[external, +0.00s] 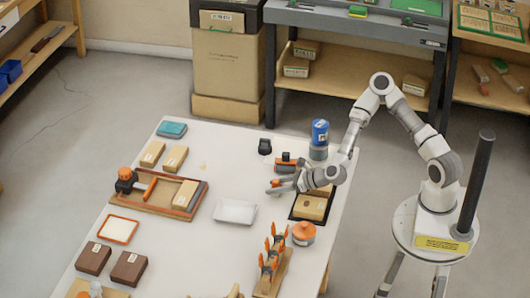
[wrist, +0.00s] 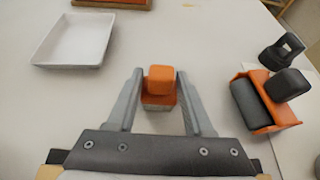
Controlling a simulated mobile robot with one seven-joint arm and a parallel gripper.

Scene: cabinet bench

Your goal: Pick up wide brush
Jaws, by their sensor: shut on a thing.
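My gripper (wrist: 159,84) is shut on an orange block-like piece (wrist: 160,79), taken to be the wide brush. It sits between the two grey fingers in the wrist view, and its lower part is partly hidden, so bristles cannot be made out. In the external view, my gripper (external: 279,186) is low over the white table, left of the dark tray, with a small bit of the orange piece (external: 275,183) showing at its fingertips. I cannot tell whether the piece still touches the table.
An orange-framed black roller (wrist: 262,98) lies close on the right in the wrist view. A white tray (wrist: 77,38) is at its upper left. In the external view, a blue-topped can (external: 320,133), an orange-lidded pot (external: 303,233) and a rack of orange-handled tools (external: 271,258) stand nearby.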

